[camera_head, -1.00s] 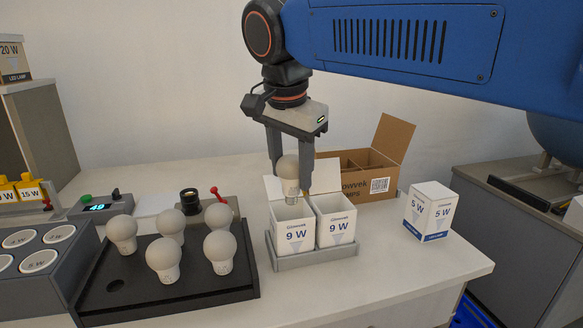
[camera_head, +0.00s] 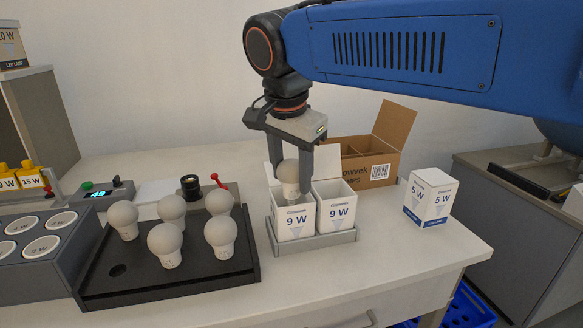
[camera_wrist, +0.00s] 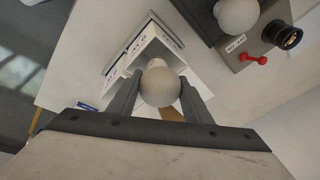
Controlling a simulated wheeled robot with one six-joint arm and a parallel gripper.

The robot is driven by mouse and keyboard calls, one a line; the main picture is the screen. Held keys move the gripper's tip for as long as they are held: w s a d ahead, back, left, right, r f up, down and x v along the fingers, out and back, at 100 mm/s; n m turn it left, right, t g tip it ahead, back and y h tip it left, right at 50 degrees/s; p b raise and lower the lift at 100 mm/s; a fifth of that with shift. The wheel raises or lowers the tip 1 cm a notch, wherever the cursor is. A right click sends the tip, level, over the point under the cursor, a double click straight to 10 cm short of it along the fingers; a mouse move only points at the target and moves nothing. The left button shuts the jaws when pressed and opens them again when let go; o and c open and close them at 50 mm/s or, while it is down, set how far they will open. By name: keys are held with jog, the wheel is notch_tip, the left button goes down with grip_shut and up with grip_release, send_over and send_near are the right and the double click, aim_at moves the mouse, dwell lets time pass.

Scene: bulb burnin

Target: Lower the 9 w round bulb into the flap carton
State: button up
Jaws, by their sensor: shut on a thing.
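My gripper (camera_head: 289,172) is shut on the round bulb (camera_head: 289,178), whose white globe points up between the fingers. The bulb is over the left of two open 9 W flap cartons (camera_head: 293,222), its lower end at the level of the carton's mouth.
A black tray (camera_head: 190,285) with several bulbs stands to the left. A larger brown box (camera_head: 372,170) stands behind the cartons, and a closed 5 W carton (camera_head: 430,197) to the right. A red-handled socket device (camera_head: 218,180) is behind the tray. The table front is clear.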

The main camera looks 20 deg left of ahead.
jog(key=shift+f, duration=0.7)
jog(key=o, duration=1.1)
jog(key=shift+f, duration=0.1)
jog(key=shift+o, duration=0.2)
jog(key=v, duration=1.7)
jog(key=shift+r, duration=0.25)
